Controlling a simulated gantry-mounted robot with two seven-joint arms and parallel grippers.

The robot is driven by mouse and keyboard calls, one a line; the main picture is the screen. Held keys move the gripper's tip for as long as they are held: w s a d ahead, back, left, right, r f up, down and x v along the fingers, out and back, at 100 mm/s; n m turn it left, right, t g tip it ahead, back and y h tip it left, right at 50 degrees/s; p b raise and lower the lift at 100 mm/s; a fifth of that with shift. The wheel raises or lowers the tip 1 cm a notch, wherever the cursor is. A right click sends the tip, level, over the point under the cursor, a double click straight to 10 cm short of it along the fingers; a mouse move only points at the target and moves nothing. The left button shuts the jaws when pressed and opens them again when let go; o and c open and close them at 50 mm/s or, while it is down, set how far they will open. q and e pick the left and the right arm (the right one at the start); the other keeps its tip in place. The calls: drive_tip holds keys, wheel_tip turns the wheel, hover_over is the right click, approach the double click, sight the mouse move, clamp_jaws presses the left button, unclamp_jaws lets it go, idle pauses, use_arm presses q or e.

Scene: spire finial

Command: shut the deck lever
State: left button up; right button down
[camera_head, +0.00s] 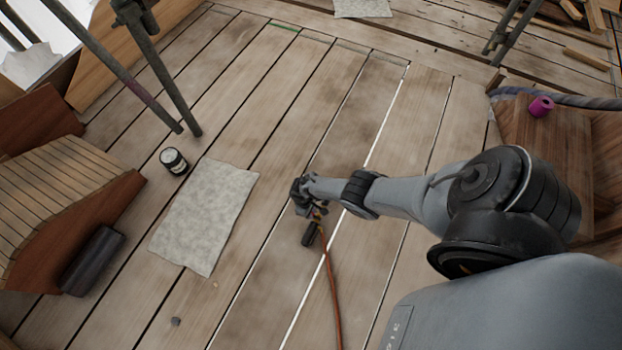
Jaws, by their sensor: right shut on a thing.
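My right gripper (307,205) reaches in from the right, low over the wooden deck, near the middle of the view. It is shut on a small dark thing with a brass-coloured part, which I take to be the deck lever (310,235); a short black end shows just below the gripper. The fingers and most of the held part are hidden by the gripper body and are too small to make out. An orange-brown hose (331,290) runs from there toward the bottom edge. My left gripper is not in view.
A dark cylinder (93,261) lies far left. Metal poles (165,75) stand upper left. A magenta spool (541,106) sits on wood at right. Planks above the gripper are clear.

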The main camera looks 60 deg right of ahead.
idle(0.5)
drive_tip(key=c, duration=1.2)
unclamp_jaws()
drive_tip(key=shift+o, duration=0.2)
drive_tip(key=shift+w, duration=0.1)
drive_tip(key=shift+w+r+p, duration=0.1)
drive_tip(key=shift+r+p, duration=0.65)
drive_tip(key=shift+r, duration=0.05)
wheel_tip(320, 180, up, 9)
drive_tip(key=w+p, duration=0.2)
drive_tip(key=p, duration=0.5)
drive_tip(key=shift+p, duration=0.3)
drive_tip(key=shift+s, duration=0.2)
